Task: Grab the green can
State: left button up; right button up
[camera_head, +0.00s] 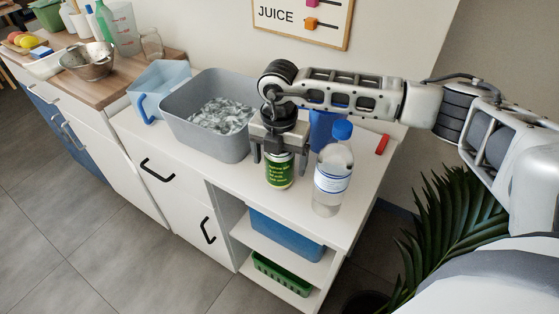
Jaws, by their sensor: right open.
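The green can (280,172) stands upright on the white counter, with yellow writing on its side. My right gripper (277,152) is right over it, pointing down, with one finger on each side of the can's upper part. The gripper is open. My left gripper is not in view.
A clear bottle with a blue cap (332,172) stands close to the can's right. Behind it is a blue container (322,130), partly hidden. A grey tub of ice (188,133) stands left. A red object (382,144) lies at right. The counter's front edge is near.

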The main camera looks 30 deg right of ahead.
jog(key=shift+f, duration=0.1)
jog(key=c, duration=1.2)
jog(key=shift+c, duration=0.6)
